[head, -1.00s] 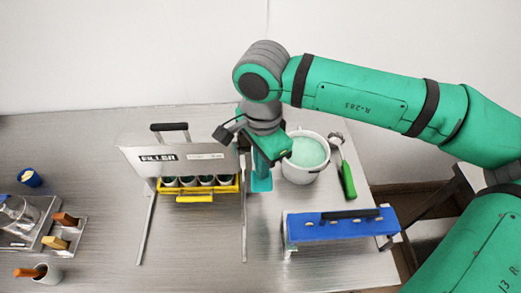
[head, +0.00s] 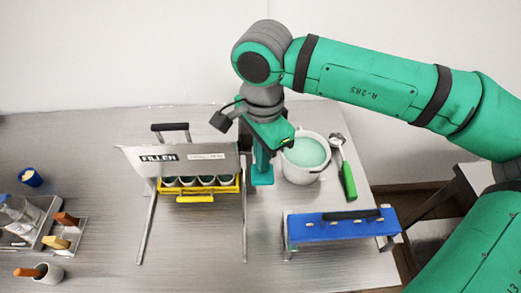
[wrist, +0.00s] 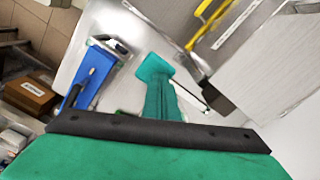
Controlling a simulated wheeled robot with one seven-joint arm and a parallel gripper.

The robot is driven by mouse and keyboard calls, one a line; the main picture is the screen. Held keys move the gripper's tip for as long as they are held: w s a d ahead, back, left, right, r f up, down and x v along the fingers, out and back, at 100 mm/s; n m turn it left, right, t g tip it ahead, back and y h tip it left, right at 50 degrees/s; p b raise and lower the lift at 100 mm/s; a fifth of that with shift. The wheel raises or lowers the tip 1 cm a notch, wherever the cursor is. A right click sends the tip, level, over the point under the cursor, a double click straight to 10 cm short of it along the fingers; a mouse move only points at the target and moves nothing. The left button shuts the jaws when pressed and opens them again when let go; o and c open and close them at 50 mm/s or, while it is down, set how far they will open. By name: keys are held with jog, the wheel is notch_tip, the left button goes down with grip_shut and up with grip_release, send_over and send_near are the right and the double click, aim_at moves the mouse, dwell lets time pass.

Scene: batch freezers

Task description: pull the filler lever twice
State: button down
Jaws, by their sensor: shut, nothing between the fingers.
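The filler (head: 185,160) is a grey metal box on thin legs, standing left of centre in the head view. Its lever (head: 170,127) has a black grip on grey arms and stands up at the back of the box. My gripper (head: 262,178) is teal, shut and empty. It points down just right of the filler, between it and the white pot, apart from the lever. In the wrist view its shut fingers (wrist: 155,70) reach away from the camera. A dark block (wrist: 218,97) beside the filler shows there; I cannot tell whether it is the lever.
A yellow tray (head: 209,198) of several cups sits under the filler. A white pot (head: 303,176) of mint-green mix and a green-handled scoop (head: 348,182) stand to the right. A blue-topped rack (head: 340,222) is at front right. The table's left-centre is clear.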

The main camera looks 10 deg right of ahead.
jog(key=shift+w+r, duration=0.1)
jog(key=shift+r, duration=1.9)
